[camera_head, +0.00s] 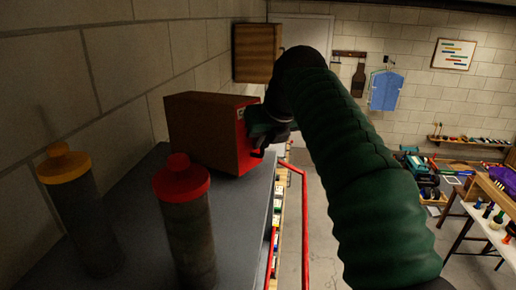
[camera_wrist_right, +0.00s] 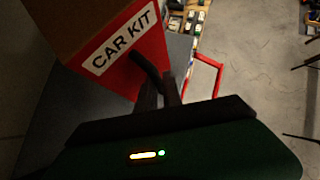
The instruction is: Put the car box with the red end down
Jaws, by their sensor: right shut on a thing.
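The car box (camera_head: 200,130) is brown cardboard with a red end. In the head view it is at the far end of the grey surface, its red end facing right towards my right gripper (camera_head: 265,138). The right wrist view shows the red end of the car box (camera_wrist_right: 125,52) with a white "CAR KIT" label. My right gripper (camera_wrist_right: 160,92) is shut on the car box at its red end, by what looks like a dark strap or handle. The gripper partly hides the grip. I cannot tell whether the box rests on the surface or hangs just above it. My left gripper is out of view.
Two dark canisters, one with a yellow lid (camera_head: 64,163) and one with a red lid (camera_head: 181,179), stand on the grey surface (camera_head: 130,210) nearer me. A block wall is at the left. A red rail (camera_head: 304,220) runs beside the surface. A workbench (camera_head: 480,220) stands at right.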

